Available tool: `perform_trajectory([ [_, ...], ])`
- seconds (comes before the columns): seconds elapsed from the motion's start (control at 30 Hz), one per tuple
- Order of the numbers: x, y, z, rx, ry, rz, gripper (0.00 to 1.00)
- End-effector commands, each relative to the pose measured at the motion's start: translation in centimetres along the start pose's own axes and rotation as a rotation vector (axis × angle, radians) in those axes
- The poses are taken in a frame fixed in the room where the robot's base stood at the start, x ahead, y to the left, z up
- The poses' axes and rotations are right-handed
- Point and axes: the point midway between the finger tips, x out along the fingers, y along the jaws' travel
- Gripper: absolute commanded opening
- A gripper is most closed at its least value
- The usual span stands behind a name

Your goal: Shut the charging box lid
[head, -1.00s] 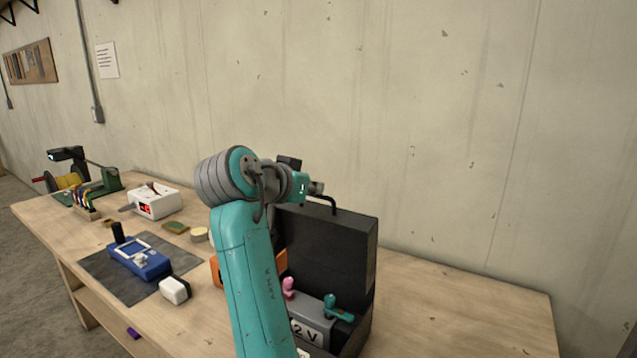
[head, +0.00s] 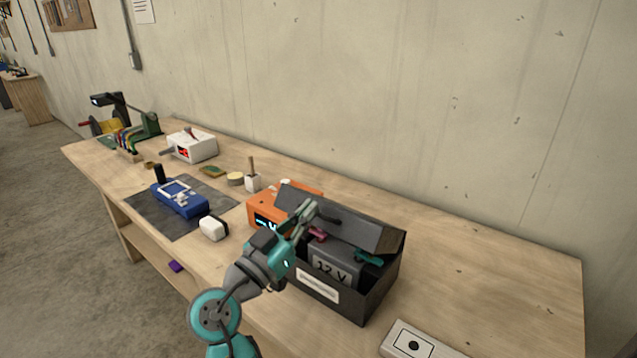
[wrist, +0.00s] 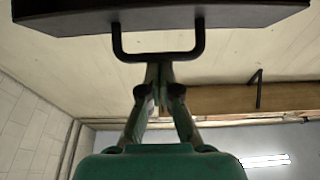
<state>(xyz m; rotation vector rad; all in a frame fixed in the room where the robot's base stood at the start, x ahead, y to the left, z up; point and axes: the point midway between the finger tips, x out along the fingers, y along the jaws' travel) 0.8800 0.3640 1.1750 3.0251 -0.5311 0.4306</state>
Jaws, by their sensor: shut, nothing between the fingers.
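The black charging box (head: 345,305) stands on the bench with a white label on its front. Its dark lid (head: 365,236) is tilted forward over the box, part-way down, with a gap beneath it. Through the gap a grey 12 V battery (head: 345,268) shows, with a pink and a teal clamp on top. My gripper (head: 312,208) is at the lid's handle side, fingers shut and empty. In the wrist view the fingertips (wrist: 159,70) meet at the black handle (wrist: 158,57), seemingly touching it; the lid's edge (wrist: 160,18) is above.
An orange device (head: 262,212) stands close left of the box. A blue meter (head: 180,200) and a white block (head: 213,228) lie further left. A pale plate with a black dot (head: 412,345) is at front right. The bench right of the box is mostly clear.

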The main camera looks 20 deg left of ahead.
Motion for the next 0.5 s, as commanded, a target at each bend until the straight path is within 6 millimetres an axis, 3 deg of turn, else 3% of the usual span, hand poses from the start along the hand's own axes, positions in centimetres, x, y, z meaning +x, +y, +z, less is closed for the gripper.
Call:
perform_trajectory([
  [0.3,-3.7,0.0,5.0,-0.008,0.249,-0.004,0.00],
  [0.5,-5.0,0.0,7.4,-0.002,0.257,-0.002,0.00],
])
